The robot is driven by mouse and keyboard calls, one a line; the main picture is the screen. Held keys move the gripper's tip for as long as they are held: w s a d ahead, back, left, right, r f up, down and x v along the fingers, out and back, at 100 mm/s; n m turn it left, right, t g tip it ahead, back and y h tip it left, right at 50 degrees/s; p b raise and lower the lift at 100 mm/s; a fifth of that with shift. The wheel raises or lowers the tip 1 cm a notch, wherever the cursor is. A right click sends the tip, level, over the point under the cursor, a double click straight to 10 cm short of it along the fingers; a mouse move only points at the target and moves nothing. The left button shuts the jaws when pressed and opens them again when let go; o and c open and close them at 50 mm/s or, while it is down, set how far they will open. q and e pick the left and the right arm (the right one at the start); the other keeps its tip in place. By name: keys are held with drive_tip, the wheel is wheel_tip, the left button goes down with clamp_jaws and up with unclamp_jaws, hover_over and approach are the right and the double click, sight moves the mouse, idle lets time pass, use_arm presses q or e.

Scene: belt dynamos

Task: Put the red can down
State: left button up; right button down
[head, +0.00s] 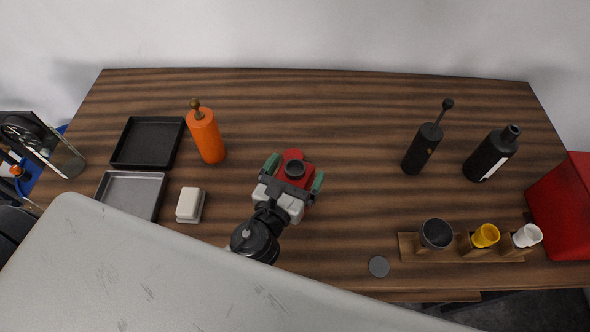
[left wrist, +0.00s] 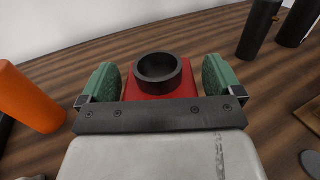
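The red can (head: 291,157) with a round black opening on top is near the middle of the wooden table, upright as far as I can see. My right gripper is not in view.
An orange bottle (head: 206,136), a black tray (head: 148,143), a grey tray (head: 131,194) and a white block (head: 189,205) stand left. Black bottles (head: 422,149) (head: 490,156), a wooden rack (head: 407,247) with cups, a dark disc (head: 379,266) and a red box (head: 562,208) are right. Table behind the can is clear.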

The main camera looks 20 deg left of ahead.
use_arm(q)
drive_tip(key=shift+r, duration=0.2)
drive_tip(key=s+a+b, duration=0.1)
drive_tip(key=s+b, duration=0.5)
drive_tip(key=s, duration=0.6)
drive_tip(key=shift+a, duration=0.2)
